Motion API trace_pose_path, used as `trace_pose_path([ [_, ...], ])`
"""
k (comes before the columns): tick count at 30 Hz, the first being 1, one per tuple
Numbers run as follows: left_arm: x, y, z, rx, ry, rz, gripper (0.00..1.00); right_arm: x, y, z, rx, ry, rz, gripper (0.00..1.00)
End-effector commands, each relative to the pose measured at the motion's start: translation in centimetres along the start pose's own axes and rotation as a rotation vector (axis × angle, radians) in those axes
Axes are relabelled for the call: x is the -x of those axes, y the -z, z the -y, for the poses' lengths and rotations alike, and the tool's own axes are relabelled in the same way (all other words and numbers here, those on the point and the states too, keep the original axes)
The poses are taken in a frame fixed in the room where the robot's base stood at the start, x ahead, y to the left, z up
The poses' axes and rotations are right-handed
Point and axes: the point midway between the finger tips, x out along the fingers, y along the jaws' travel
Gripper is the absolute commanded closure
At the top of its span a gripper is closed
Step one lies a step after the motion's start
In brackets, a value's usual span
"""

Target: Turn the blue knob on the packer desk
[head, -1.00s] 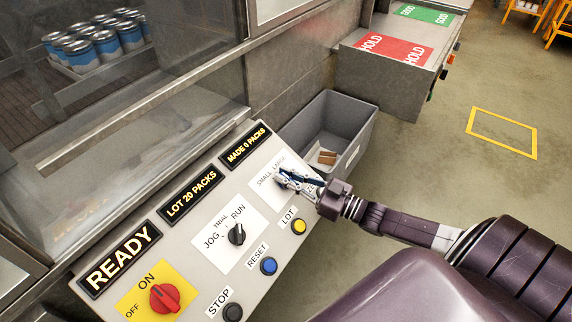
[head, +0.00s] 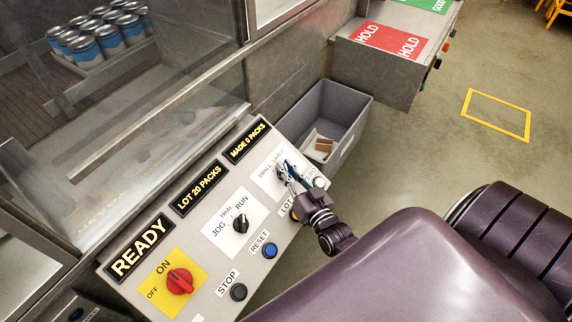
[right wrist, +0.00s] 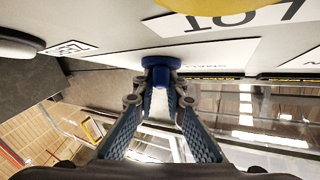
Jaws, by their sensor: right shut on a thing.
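The blue knob (right wrist: 160,75) shows in the right wrist view, standing out from the white SMALL/LARGE plate on the desk panel. My right gripper (right wrist: 161,83) is shut on it, one fingertip on each side. In the head view the right gripper (head: 284,173) is at the SMALL/LARGE plate (head: 267,181) near the panel's far right end, and its fingers largely hide the knob. The knob's pointing direction cannot be read. The packer desk panel (head: 213,257) slopes toward me, with a READY display (head: 137,257). My left gripper is not in view.
Close by on the panel are a black JOG/TRIAL/RUN knob (head: 240,223), a blue RESET button (head: 269,250), a black STOP button (head: 238,292) and a red ON/OFF knob (head: 180,281). A grey bin (head: 345,108) stands beyond the panel. Open floor lies right.

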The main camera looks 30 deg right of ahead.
Motion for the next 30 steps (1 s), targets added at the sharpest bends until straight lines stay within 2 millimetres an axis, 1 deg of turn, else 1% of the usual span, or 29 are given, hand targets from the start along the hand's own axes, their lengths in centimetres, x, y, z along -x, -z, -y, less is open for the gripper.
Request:
trace_pose_path([
  [14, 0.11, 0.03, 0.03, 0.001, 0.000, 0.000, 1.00, 0.08, -0.24, -0.05, -0.006, -0.011, 0.005, 1.00],
  [15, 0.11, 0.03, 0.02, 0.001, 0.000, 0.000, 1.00, 0.08, -0.24, -0.06, -0.006, -0.011, 0.005, 0.84],
  [19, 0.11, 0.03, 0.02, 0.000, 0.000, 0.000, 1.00, 0.07, -0.19, -0.06, -0.005, -0.011, 0.004, 0.71],
  [27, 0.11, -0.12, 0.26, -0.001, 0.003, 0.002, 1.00, 0.08, -0.07, -0.04, -0.005, -0.010, 0.001, 0.71],
  [30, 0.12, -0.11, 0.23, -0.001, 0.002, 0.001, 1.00, 0.62, -0.11, -0.04, -0.005, -0.010, 0.002, 0.71],
])
